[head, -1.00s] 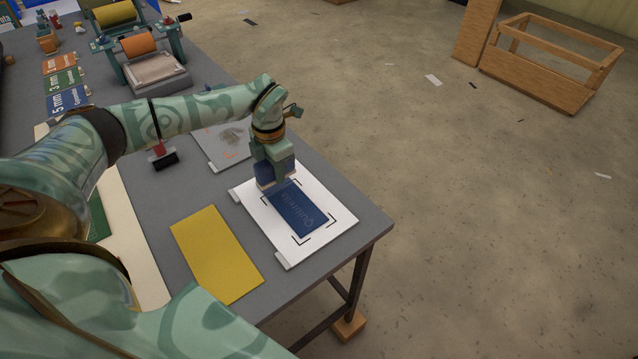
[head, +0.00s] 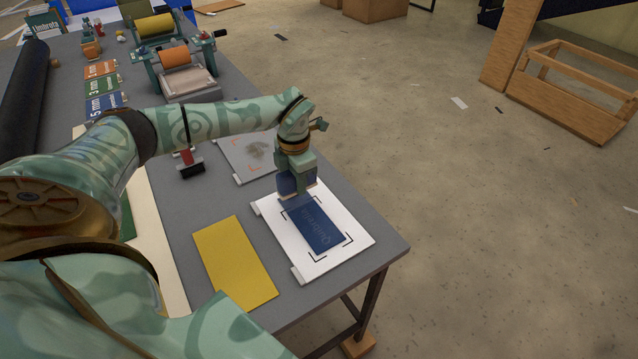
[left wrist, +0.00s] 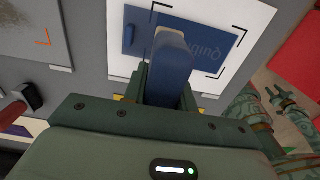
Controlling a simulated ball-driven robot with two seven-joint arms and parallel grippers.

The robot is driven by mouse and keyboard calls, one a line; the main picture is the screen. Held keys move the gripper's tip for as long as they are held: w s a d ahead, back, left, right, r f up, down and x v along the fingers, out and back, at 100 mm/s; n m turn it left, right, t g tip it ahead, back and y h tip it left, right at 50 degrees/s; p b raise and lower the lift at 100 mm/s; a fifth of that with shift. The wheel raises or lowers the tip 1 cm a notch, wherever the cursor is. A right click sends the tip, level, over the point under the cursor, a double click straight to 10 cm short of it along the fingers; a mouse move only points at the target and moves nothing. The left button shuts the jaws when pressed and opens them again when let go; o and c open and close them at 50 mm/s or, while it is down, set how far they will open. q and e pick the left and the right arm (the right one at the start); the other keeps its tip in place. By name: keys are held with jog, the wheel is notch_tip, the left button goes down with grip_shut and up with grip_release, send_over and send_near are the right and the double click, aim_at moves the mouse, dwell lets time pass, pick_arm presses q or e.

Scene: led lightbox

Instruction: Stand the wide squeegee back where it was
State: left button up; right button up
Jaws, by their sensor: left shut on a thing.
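My left gripper (head: 297,168) is shut on the wide squeegee (head: 298,184), a blue block with a pale lower edge. It holds the squeegee at the upper left end of a blue lettered panel (head: 318,228), which lies on a white board (head: 278,237) with black corner marks. Whether the squeegee touches the panel or board I cannot tell. In the left wrist view the squeegee (left wrist: 172,62) sticks out between the fingers, in front of the panel (left wrist: 205,42).
A yellow sheet (head: 235,262) lies left of the white board. A grey board (head: 245,157) lies behind it. A red-handled black tool (head: 189,163) stands left of that. A roller press (head: 178,66) is farther back. The table's right edge is close to the white board.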

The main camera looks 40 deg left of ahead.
pick_arm(q)
notch_tip(320, 180, up, 5)
jog(key=p, duration=0.4)
jog(key=shift+f, duration=0.1)
